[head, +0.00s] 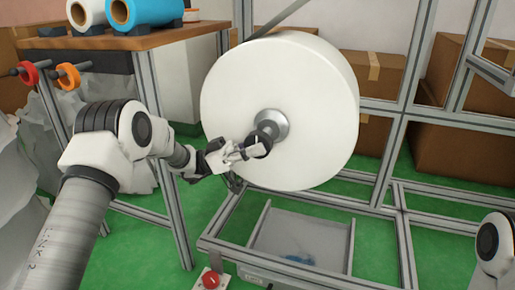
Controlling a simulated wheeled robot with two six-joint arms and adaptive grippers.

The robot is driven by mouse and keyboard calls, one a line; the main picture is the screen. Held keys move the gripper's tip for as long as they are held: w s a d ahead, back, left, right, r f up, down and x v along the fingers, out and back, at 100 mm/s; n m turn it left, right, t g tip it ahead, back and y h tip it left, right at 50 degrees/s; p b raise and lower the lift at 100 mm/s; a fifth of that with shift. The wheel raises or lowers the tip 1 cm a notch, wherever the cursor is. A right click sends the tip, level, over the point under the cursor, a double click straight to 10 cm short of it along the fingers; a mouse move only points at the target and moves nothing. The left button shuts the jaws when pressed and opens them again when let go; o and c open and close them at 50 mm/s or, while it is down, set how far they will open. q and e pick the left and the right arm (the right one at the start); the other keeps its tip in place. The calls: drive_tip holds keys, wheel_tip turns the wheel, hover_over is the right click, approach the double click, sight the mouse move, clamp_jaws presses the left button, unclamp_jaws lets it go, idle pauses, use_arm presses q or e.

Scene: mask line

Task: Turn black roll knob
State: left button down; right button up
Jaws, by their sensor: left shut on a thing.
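A large white roll (310,100) hangs upright on a metal frame, a little right of the middle of the head view. The black roll knob (267,130) sits at the roll's centre, in front of a grey metal hub (279,122). My left gripper (257,149) reaches in from the left and is shut on the black knob. Its fingers hide part of the knob. My right gripper is outside the view; only a part of my right arm shows at the lower right edge.
A wooden table (150,40) at the upper left bears white and blue rolls (143,12). Red (29,73) and orange (67,76) ring-shaped parts stick out below it. A red button (211,280) and grey tray (262,225) are low in front. Cardboard boxes (460,130) stand behind the frame.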

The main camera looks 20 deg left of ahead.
sight(256, 133)
use_arm(q)
drive_tip(key=c, duration=1.1)
unclamp_jaws()
drive_tip(key=shift+s+f, duration=0.1)
drive_tip(key=shift+s, duration=0.05)
drive_tip(key=shift+c, duration=0.2)
drive_tip(key=shift+o, duration=1.1)
drive_tip(key=shift+a, duration=0.1)
drive_tip(key=shift+r, duration=0.2)
wheel_tip(256, 133, up, 10)
drive_tip(key=shift+f, duration=0.1)
